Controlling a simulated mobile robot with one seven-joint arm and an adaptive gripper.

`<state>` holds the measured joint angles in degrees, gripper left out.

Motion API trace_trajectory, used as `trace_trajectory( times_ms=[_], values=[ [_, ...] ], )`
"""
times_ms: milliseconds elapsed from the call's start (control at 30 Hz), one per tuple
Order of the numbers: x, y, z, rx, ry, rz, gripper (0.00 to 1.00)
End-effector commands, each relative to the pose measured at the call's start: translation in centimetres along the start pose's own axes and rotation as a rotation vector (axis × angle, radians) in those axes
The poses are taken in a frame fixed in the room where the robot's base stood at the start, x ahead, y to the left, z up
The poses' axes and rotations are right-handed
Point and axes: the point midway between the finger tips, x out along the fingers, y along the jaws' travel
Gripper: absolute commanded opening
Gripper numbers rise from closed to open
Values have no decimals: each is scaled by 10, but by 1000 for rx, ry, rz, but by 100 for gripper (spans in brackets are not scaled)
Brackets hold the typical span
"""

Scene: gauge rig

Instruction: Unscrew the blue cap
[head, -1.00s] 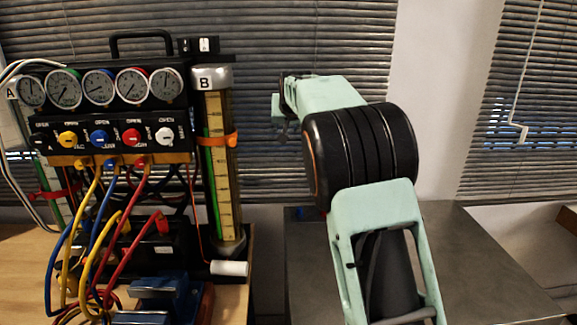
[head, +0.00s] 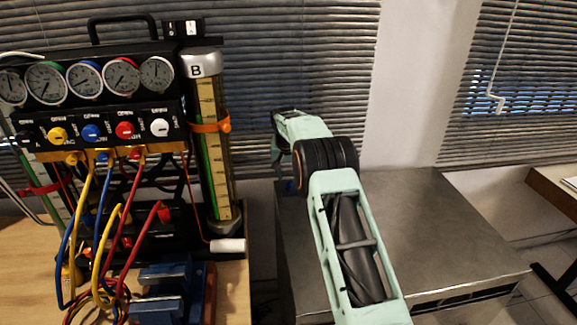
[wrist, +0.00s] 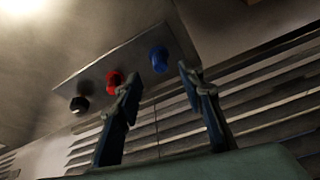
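A blue cap (wrist: 159,60) shows in the wrist view, near the right end of a grey plate (wrist: 125,62), in a row with a red cap (wrist: 114,80) and a black cap (wrist: 80,103). My gripper (wrist: 159,73) is open, with one dark finger on each side of the blue cap's place in the picture. Nothing is between the fingers, and the cap appears to be beyond the fingertips; I cannot tell the distance. In the head view my gripper's fingers and this row of caps are not clearly seen, with my arm in front of that area.
A gauge rig (head: 90,125) with dials, coloured knobs and hoses stands at left on a wooden table (head: 232,290). A blue vise (head: 165,290) is in front of it. A grey metal bench (head: 450,235) lies under and right of my arm, its right part clear. Blinds are behind.

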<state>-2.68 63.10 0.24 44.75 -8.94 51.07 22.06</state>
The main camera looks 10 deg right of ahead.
Motion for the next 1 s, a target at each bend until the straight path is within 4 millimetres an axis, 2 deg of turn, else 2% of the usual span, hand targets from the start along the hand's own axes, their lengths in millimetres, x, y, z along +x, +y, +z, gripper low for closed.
trace_trajectory(
  times_ms=[100,333,767,1000],
  values=[
    [18,0,0,0,0,0,36],
    [38,0,-1,0,1,-1,36],
    [44,0,-1,0,2,-1,36],
    [44,0,-1,0,2,-1,10]
  ],
)
